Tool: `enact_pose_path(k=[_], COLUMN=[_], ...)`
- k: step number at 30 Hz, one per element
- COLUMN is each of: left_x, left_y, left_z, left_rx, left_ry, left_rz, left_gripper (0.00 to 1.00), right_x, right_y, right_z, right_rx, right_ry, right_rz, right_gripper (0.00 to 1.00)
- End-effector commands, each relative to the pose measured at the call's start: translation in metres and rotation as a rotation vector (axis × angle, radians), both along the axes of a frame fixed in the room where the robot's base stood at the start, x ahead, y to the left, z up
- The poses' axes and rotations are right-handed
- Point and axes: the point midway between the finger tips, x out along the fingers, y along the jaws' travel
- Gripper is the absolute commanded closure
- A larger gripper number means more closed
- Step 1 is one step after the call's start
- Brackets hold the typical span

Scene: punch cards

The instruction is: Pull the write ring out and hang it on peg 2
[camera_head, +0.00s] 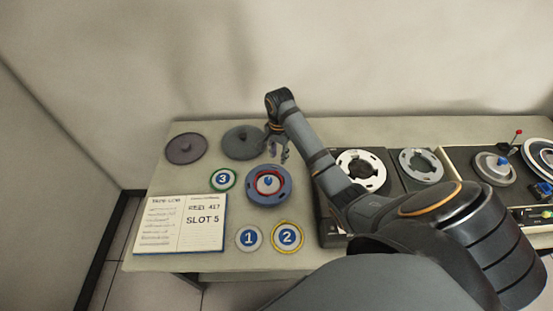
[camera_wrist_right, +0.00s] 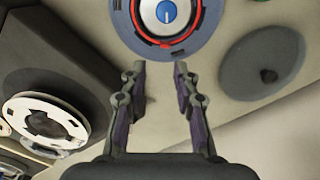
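A blue-grey reel (camera_head: 256,197) lies on the table with a red ring (camera_head: 257,183) around its white and blue hub. In the right wrist view the red ring (camera_wrist_right: 187,40) sits in the reel's face, with a small tab at its near edge. The number 2 disc (camera_head: 287,237) has a yellow rim and lies in front of the reel. My right gripper (camera_head: 278,156) is behind the reel, open and empty. Its two fingers (camera_wrist_right: 161,68) point toward the reel and appear apart from the ring. My left gripper is not in view.
The number 1 disc (camera_head: 248,238) and green-rimmed number 3 disc (camera_head: 223,179) lie nearby. An open book (camera_head: 180,223) reads "REEL 417 SLOT 5". Two dark round lids (camera_head: 186,148) (camera_head: 243,141) lie at the back left. Machines with white reels (camera_head: 361,171) stand right, partly behind my arm.

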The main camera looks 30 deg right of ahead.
Motion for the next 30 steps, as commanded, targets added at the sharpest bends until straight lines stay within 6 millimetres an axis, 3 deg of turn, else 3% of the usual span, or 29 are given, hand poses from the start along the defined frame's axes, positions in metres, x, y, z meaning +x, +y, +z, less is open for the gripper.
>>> enact_pose_path(k=[4, 11, 16, 18, 22, 30], left_x=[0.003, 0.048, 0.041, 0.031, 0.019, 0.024], left_y=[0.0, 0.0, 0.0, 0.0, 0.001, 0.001], left_z=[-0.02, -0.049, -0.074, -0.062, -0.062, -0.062], left_rx=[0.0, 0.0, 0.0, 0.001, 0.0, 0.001], left_ry=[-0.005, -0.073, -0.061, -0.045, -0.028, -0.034], left_rz=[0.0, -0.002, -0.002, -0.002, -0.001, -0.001], left_gripper=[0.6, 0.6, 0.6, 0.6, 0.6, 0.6], right_x=[0.0, 0.001, 0.001, 0.0, 0.001, 0.001], right_y=[0.0, 0.0, 0.0, 0.001, 0.001, 0.0], right_z=[-0.017, -0.042, -0.06, -0.061, -0.077, -0.088], right_rx=[0.0, 0.0, -0.001, 0.001, 0.001, -0.001], right_ry=[-0.001, -0.002, -0.001, 0.003, 0.0, -0.001], right_rz=[0.0, 0.0, 0.0, 0.0, 0.0, 0.001], right_gripper=[0.7, 0.7, 0.7, 0.7, 0.7, 0.7])
